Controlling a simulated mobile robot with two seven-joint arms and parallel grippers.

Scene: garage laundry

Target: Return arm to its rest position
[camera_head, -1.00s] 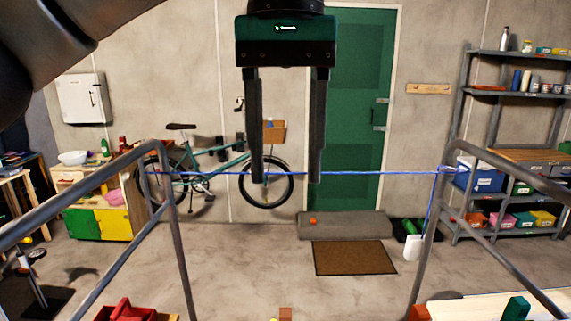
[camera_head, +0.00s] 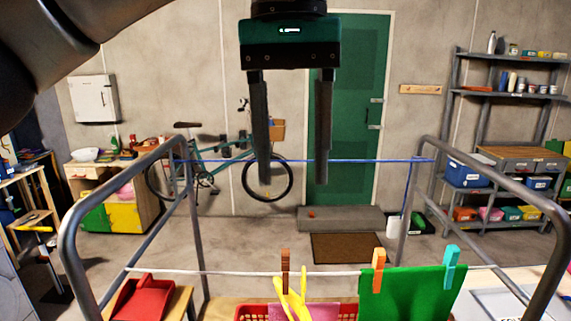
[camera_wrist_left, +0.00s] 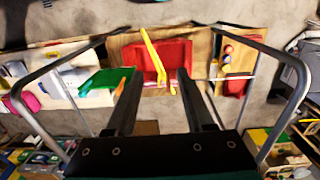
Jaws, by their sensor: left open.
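My left gripper (camera_head: 294,182) hangs at the top middle of the head view with its fingers pointing down. It is open, and nothing is between the fingers. Its dark arm (camera_head: 70,40) comes in from the upper left. In the left wrist view the two fingers of the gripper (camera_wrist_left: 160,82) stand apart, with a yellow item (camera_wrist_left: 154,55) and a red basket (camera_wrist_left: 176,58) seen beyond them. My right gripper is in neither view.
A grey metal rack frame (camera_head: 72,240) spans the foreground. Its white near line (camera_head: 215,272) carries a green cloth (camera_head: 410,293) and a yellow item (camera_head: 291,300), with several pegs. A blue line (camera_head: 370,161) runs behind. A red dustpan (camera_head: 143,300) lies lower left.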

